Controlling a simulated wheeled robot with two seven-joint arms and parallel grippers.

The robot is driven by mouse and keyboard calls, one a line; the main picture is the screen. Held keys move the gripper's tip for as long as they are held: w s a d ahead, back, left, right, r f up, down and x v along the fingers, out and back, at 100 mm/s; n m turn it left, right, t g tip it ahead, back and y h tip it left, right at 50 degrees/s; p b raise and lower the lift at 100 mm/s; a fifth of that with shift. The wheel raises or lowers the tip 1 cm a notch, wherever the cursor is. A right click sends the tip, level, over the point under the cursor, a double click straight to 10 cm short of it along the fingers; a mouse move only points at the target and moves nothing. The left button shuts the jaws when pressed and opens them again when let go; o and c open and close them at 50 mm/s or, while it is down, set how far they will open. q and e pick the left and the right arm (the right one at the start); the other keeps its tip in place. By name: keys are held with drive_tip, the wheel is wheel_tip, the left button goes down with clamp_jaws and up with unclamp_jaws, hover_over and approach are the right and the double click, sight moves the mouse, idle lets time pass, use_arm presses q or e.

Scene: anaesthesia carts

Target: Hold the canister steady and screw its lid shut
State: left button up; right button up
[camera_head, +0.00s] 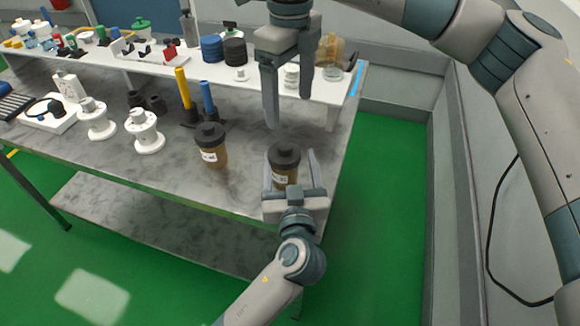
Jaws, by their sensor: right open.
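The canister (285,178) is amber-brown with a pale label and stands upright near the front right edge of the table. Its dark lid (284,154) sits on top; I cannot tell how tightly it is seated. My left gripper (290,168) reaches in from the front, low down, with one finger on each side of the canister, shut on its body. My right gripper (288,112) points down above and slightly behind the lid. Its fingers are apart with nothing between them, and it is clear of the lid.
A similar lidded canister (211,146) stands to the left on the grey table (110,160). White spools (145,132) and the yellow (183,88) and blue (207,97) upright handles are farther left. A white raised shelf (220,77) with several items runs along the back.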

use_arm(q)
drive_tip(key=shift+s, duration=0.15)
drive_tip(key=shift+s+d+f, duration=0.1)
drive_tip(key=shift+s, duration=0.5)
use_arm(e)
wheel_tip(320, 180, down, 4)
drive_tip(key=b, duration=0.4)
use_arm(q)
drive_tip(key=s+d, duration=0.1)
drive_tip(key=s, duration=1.5)
use_arm(e)
drive_tip(key=shift+f, duration=0.1)
use_arm(q)
drive_tip(key=shift+d, duration=0.1)
